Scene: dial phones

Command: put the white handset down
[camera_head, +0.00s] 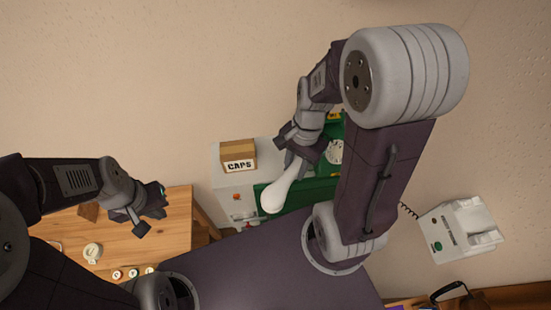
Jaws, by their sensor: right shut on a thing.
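The white handset (285,188) hangs from my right gripper (301,151), which is shut on its upper end. Its rounded lower end points down and to the left, in front of a green panel. The part between the fingers is hidden. A white phone base (460,229) with a dark coiled cord is at the right, apart from the handset. My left gripper (152,212) is empty over the wooden table, with its fingers apart.
A cardboard box marked CAPS (238,156) sits on a pale cabinet (236,191). A round dial (334,151) shows behind my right arm. The wooden table (172,236) holds a white cup (93,252) and several small round pieces.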

